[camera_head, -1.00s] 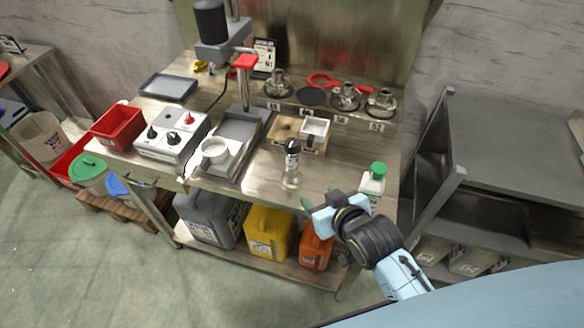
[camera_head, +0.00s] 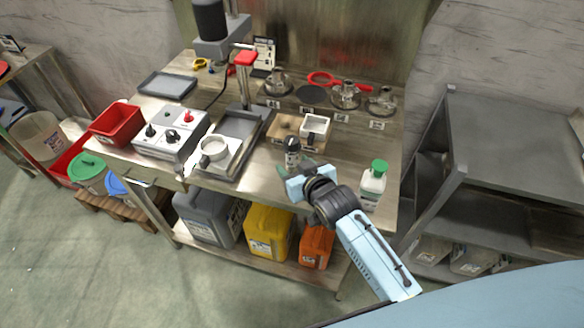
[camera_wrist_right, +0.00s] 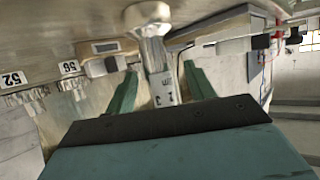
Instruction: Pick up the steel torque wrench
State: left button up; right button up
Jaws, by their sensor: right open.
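I cannot make out a clear torque wrench. An upright thing with a dark top and a pale, shiny lower body (camera_head: 292,150) stands near the front middle of the steel bench. My right gripper (camera_head: 289,172) is at its near side in the head view and hides its lower part. In the right wrist view a grey upright piece (camera_wrist_right: 158,70) with dark marks shows between the two green fingers of the right gripper (camera_wrist_right: 160,76). The fingers are apart, and I see no grip on it. My left gripper is not in view.
A white bottle with a green cap (camera_head: 374,181) stands right of my gripper. A white cup on a scale (camera_head: 214,150) and a control box (camera_head: 172,136) are to the left. A small white box (camera_head: 316,126) is behind. The right front of the bench is partly clear.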

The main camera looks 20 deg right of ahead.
aim_at(289, 160)
jog(key=x, duration=0.4)
jog(key=shift+w+d+f+b, duration=0.15)
jog(key=shift+w+b, duration=0.05)
jog(key=shift+b, duration=0.1)
grip_shut()
